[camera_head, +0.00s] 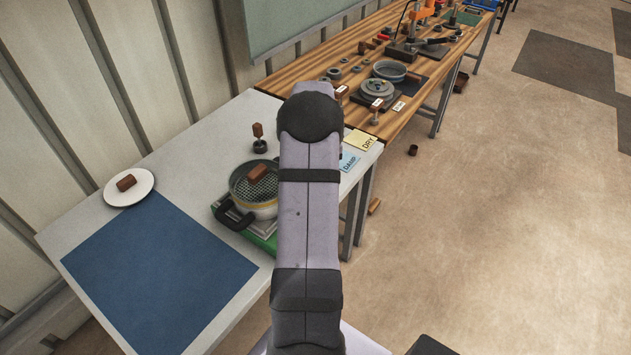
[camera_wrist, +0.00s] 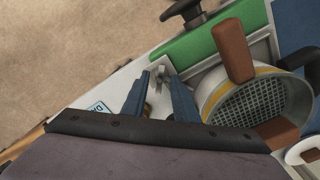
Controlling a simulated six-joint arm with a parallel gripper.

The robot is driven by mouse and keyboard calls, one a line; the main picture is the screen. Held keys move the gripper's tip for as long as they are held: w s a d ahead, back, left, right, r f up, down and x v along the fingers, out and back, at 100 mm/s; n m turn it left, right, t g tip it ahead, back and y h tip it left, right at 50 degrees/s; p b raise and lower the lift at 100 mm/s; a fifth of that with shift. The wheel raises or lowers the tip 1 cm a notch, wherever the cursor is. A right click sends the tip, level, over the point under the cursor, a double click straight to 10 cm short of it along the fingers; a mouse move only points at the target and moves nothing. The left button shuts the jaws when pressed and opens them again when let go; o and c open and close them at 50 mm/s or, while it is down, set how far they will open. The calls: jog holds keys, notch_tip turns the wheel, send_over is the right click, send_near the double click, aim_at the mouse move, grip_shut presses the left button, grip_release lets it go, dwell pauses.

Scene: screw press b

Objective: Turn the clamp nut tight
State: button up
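My gripper (camera_wrist: 157,88) shows in the wrist view as two blue fingers spread apart. A small grey metal part (camera_wrist: 159,74) shows between and beyond the fingertips; I cannot tell whether they touch it. A black knob (camera_wrist: 187,11) sits at the top of that view by the green base (camera_wrist: 195,42); I cannot tell whether the knob or the grey part is the clamp nut. A round mesh-bottomed pan (camera_wrist: 256,100) stands beside the fingers, with a brown block (camera_wrist: 235,52) at its rim. In the head view my arm hides the gripper and part of the pan (camera_head: 240,190).
A black handle (camera_head: 237,219) sticks out from the pan. A brown piece on a black stand (camera_head: 259,146) is behind it. A white plate (camera_head: 142,190) and blue mat (camera_head: 160,275) lie left. DRY (camera_head: 361,141) and DAMP (camera_head: 349,160) cards lie right. A cluttered wooden bench (camera_head: 410,125) stands beyond.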

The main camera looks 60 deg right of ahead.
jog(key=shift+f, duration=0.2)
grip_shut()
